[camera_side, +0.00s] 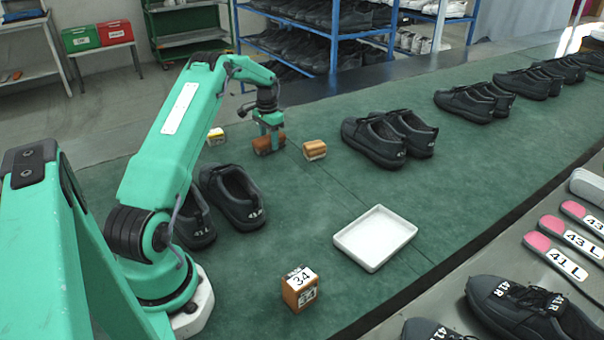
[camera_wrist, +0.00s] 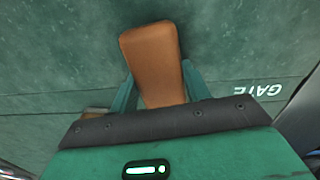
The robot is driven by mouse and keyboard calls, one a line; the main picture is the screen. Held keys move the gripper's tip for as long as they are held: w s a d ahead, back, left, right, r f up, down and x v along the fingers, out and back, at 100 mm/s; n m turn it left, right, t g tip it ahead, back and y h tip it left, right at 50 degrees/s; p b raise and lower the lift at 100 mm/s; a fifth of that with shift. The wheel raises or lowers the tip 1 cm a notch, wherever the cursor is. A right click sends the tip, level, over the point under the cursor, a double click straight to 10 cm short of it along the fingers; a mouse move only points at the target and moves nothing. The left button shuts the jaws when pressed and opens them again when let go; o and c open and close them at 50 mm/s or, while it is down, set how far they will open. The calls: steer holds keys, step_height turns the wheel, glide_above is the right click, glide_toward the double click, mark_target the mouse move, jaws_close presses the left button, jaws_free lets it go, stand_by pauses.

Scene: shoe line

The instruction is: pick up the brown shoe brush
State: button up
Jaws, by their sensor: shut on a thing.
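The brown shoe brush (camera_wrist: 152,55) is a smooth brown block between the two green fingers of my gripper (camera_wrist: 160,88) in the wrist view. Its far end sticks out beyond the fingertips. In the side view my gripper (camera_side: 268,132) points down and is shut on the brush (camera_side: 266,145), at or just above the green mat. I cannot tell whether the brush touches the mat. The brush's underside is hidden.
A tan-topped block (camera_side: 314,150) with a pale lower part lies just right of the brush. A small yellow-and-white item (camera_side: 216,136) is to the left. Black shoes (camera_side: 388,138) stand further right. A white tray (camera_side: 375,238) and a brown box marked 34 (camera_side: 300,288) are nearer. Mat between is clear.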

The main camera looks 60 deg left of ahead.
steer(key=shift+r, duration=0.15)
steer(key=shift+r, duration=0.55)
step_height(320, 180, up, 3)
steer(key=shift+w+d+r, duration=0.1)
steer(key=shift+d, duration=0.05)
steer(key=w+d+r, duration=0.2)
steer(key=d+r, duration=0.4)
steer(key=d, duration=0.5)
steer(key=shift+w+r, duration=0.15)
steer(key=shift+r, duration=0.05)
steer(key=shift+d, duration=0.1)
